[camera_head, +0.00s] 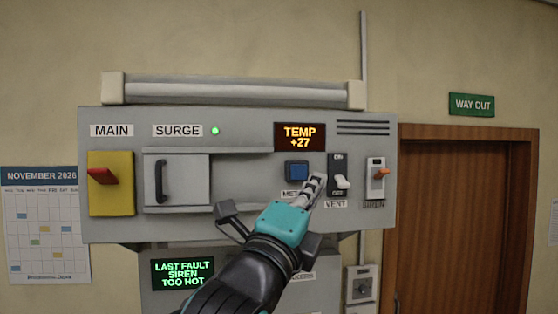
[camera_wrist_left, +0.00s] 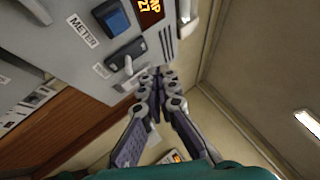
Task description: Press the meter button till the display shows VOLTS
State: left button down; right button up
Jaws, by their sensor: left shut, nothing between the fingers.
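The blue square meter button (camera_head: 297,170) sits on the grey console panel below the display, and it also shows in the left wrist view (camera_wrist_left: 113,18) above the METER label. The display (camera_head: 300,137) reads TEMP +27 in orange letters. My left gripper (camera_head: 317,180) is shut and empty in front of the panel, just right of and a little below the button. It partly covers the METER label in the head view. In the left wrist view its fingertips (camera_wrist_left: 155,75) are together near the vent switch. I cannot tell whether they touch the panel. My right gripper is not in view.
A red lever on a yellow plate (camera_head: 111,183) and a grey SURGE cover (camera_head: 178,180) are at left. A lower screen (camera_head: 182,273) reads LAST FAULT SIREN TOO HOT.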

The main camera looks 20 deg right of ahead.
aim_at(301, 177)
pick_arm(q)
jog(key=shift+s+d+r, duration=0.1)
jog(key=shift+s+r, duration=0.05)
jog(key=shift+r, duration=0.2)
jog(key=w, duration=0.2)
jog(key=w+d, duration=0.1)
jog(key=w, duration=0.4)
jog(key=shift+w+d+p, duration=0.15)
jog(key=shift+d+p, duration=0.2)
jog(key=shift+w+d, duration=0.15)
jog(key=shift+w, duration=0.55)
jog(key=shift+p, duration=0.3)
dwell(0.4)
jog(key=shift+w+d, duration=0.15)
jog(key=shift+w, duration=0.25)
